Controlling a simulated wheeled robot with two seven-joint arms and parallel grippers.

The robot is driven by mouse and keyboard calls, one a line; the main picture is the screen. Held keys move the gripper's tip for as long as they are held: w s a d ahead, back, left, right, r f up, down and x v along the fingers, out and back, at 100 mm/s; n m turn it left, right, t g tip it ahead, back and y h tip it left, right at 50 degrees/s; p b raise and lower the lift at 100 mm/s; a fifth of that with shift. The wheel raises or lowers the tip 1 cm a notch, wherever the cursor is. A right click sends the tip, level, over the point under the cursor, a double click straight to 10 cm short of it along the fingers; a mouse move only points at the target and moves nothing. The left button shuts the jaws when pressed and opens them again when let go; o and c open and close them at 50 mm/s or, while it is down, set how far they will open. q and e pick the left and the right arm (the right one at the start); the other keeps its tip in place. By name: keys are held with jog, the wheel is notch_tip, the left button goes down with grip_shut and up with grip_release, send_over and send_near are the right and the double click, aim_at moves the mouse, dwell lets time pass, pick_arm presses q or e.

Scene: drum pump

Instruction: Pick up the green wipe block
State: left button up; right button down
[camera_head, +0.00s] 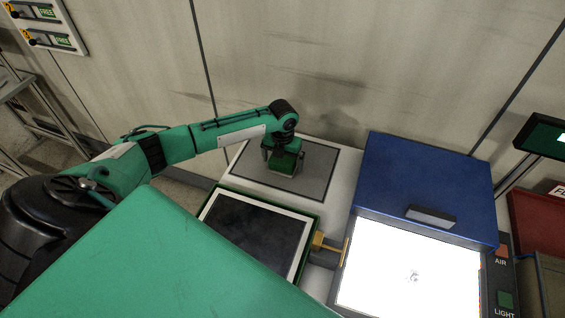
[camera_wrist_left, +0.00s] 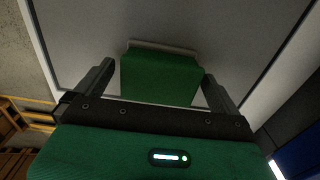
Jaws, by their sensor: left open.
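The green wipe block (camera_wrist_left: 158,78) lies on a grey mat (camera_wrist_left: 150,18) and shows between the two fingers of my left gripper (camera_wrist_left: 158,80) in the left wrist view. A pale strip runs along its far edge. The fingers stand on either side of it with gaps visible, so my left gripper is open. In the head view the left gripper (camera_head: 284,163) points down over the block (camera_head: 283,167), at the back of the white bench. Whether the block still rests flat on the mat is hard to tell. My right gripper is not in view.
A dark panel in a white and green frame (camera_head: 309,219) is in front of the mat. A blue box (camera_head: 430,185) with a bright lit surface stands to the right, with a brass-coloured fitting (camera_head: 330,246) between. The wall is close behind. AIR and LIGHT buttons (camera_head: 505,299) sit at the right.

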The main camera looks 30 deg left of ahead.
pick_arm(q)
jog(key=c, duration=1.1)
jog(key=shift+o, duration=0.2)
jog(key=shift+r, duration=0.15)
jog(key=shift+r, duration=0.6)
notch_tip(320, 180, up, 19)
jog(key=b, duration=0.3)
jog(key=shift+f, duration=0.2)
